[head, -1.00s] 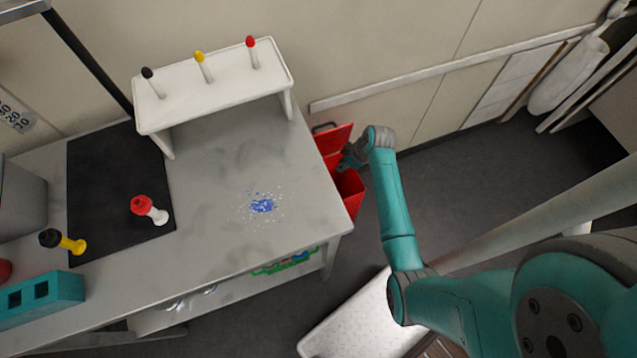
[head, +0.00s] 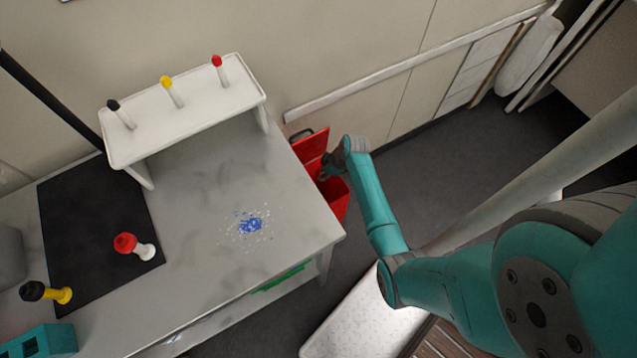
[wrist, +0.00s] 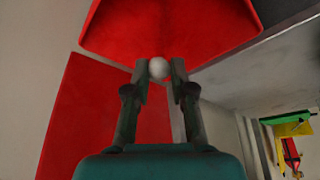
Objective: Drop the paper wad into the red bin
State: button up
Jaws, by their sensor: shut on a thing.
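The red bin (head: 334,190) stands on the floor beside the right end of the table, with its red lid (head: 311,152) raised. In the wrist view its red body (wrist: 165,30) fills the top and the lid (wrist: 105,115) shows at the lower left. My gripper (wrist: 160,70) is shut on the paper wad (wrist: 159,68), a small white ball between the fingertips. In the head view my gripper (head: 324,172) is at the bin's opening, beside the raised lid. The wad is hidden in the head view.
The grey table (head: 200,210) is left of the bin, with blue-and-white bits (head: 250,225) scattered on it. A white rack (head: 185,125) holds three capped pieces. A white step (head: 365,315) is below the arm.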

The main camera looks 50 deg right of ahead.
jog(key=o, duration=0.8)
jog(key=shift+c, duration=0.2)
jog(key=shift+r, duration=0.1)
jog(key=v, duration=1.2)
